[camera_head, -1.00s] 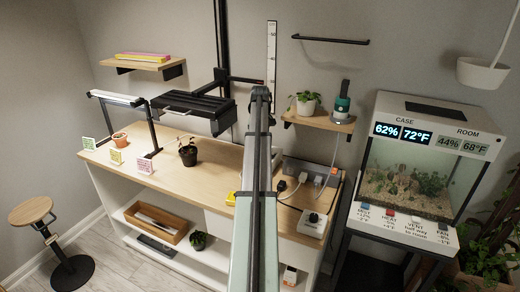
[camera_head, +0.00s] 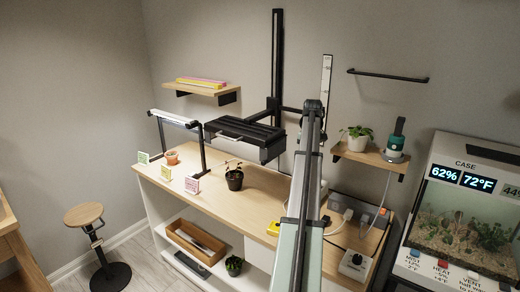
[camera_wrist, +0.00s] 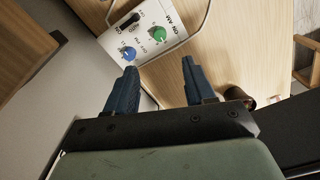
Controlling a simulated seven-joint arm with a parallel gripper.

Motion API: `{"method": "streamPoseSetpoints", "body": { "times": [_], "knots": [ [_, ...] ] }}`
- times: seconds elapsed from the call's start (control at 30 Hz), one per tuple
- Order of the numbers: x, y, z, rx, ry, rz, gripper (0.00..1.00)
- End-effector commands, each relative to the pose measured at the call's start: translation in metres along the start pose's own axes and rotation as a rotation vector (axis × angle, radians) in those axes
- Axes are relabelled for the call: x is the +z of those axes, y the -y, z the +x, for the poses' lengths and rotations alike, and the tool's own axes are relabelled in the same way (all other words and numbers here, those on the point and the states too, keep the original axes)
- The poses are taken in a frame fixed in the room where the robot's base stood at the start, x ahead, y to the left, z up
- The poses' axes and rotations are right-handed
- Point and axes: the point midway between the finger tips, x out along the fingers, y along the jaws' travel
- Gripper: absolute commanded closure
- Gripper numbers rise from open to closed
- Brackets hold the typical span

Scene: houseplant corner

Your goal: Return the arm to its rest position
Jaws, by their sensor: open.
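My arm (camera_head: 298,200) rises from the bottom of the head view, in front of the wooden bench (camera_head: 262,203). Its upper end stands near the wall behind the bench. My gripper is not clearly visible in the head view. In the wrist view my gripper (camera_wrist: 160,68) has two blue fingers spread apart with nothing between them. Beyond the fingertips is a white control box (camera_wrist: 145,32) with a green knob (camera_wrist: 159,34) and a blue knob (camera_wrist: 128,54). The fingers look apart from it, though the depth is hard to judge.
A dark potted plant (camera_head: 234,179) stands on the bench, left of my arm. A wall shelf (camera_head: 365,153) holds a plant and a green-and-black device. A glass case (camera_head: 430,225) stands at right. A stool (camera_head: 84,214) stands on open floor at left.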

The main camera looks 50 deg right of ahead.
Motion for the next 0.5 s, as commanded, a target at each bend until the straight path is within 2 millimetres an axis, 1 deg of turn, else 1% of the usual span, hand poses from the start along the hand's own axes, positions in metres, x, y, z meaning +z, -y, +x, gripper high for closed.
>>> {"method": "streamPoseSetpoints", "body": {
  "times": [0.17,0.27,0.37,0.47,0.5],
  "knots": [
    [0.000,0.000,0.000,0.000,0.000,0.000,0.46],
    [0.002,0.009,0.003,-0.004,0.000,0.000,0.46],
    [0.009,0.036,0.011,-0.017,-0.001,0.002,0.46],
    [0.019,0.080,0.024,-0.039,0.001,0.007,0.46],
    [0.025,0.100,0.029,-0.050,0.002,0.009,0.46]
  ]
}}
